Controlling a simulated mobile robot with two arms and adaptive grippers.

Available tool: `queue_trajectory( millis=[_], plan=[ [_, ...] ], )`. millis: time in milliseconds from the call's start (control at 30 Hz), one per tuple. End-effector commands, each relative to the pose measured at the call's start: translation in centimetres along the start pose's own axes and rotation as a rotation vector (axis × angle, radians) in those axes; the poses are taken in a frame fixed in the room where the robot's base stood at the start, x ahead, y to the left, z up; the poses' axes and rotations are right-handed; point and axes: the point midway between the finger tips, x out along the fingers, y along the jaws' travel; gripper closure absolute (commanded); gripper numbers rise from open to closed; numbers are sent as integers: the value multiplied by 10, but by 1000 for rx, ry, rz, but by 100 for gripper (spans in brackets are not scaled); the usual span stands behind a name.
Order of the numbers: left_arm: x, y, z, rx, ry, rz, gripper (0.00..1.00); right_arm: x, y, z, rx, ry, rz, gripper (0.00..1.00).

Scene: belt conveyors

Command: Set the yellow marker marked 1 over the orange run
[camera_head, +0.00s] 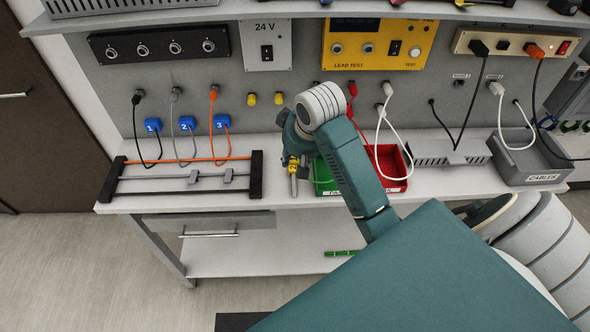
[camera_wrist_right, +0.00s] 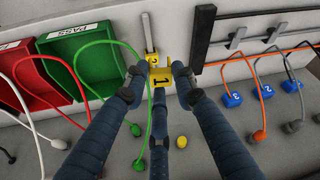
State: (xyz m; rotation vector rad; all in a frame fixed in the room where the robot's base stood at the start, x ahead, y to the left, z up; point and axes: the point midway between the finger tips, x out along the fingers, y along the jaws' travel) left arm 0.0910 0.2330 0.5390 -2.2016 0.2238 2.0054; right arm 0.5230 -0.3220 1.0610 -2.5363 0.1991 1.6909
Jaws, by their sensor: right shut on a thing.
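My right gripper (camera_wrist_right: 160,84) is shut on the yellow marker marked 1 (camera_wrist_right: 161,77), its fingers on both sides of it in the wrist view. In the head view the gripper (camera_head: 296,160) hangs over the bench between the cable rack and the green bin, mostly hidden by my arm. The orange run (camera_head: 190,160) lies across the back of the rack, to the left of the gripper; it also shows in the wrist view (camera_wrist_right: 243,59). My left gripper is out of view.
The rack's dark end bars (camera_head: 256,175) hold the runs, with grey clips (camera_head: 228,175) on the grey one. Blue tags (camera_head: 221,121) hang on the cables behind.

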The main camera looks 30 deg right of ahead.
Motion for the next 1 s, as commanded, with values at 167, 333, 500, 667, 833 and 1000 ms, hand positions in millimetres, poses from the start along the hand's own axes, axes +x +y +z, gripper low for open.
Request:
queue_trajectory(
  millis=[167, 333, 500, 667, 833, 1000],
  plan=[
    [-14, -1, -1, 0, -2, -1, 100, -55, 2, -24, -2, 3, 4, 85],
    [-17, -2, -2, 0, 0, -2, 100, -70, 2, -31, -4, 5, 5, 85],
    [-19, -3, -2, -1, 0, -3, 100, -77, 1, -32, -2, 0, 3, 85],
    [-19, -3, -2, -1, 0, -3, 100, -79, 0, -33, 0, -2, 1, 85],
    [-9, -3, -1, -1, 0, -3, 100, -78, -9, -35, -15, 3, 0, 85],
    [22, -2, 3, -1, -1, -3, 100, -77, -44, -37, -61, 9, -15, 85]
  ],
)
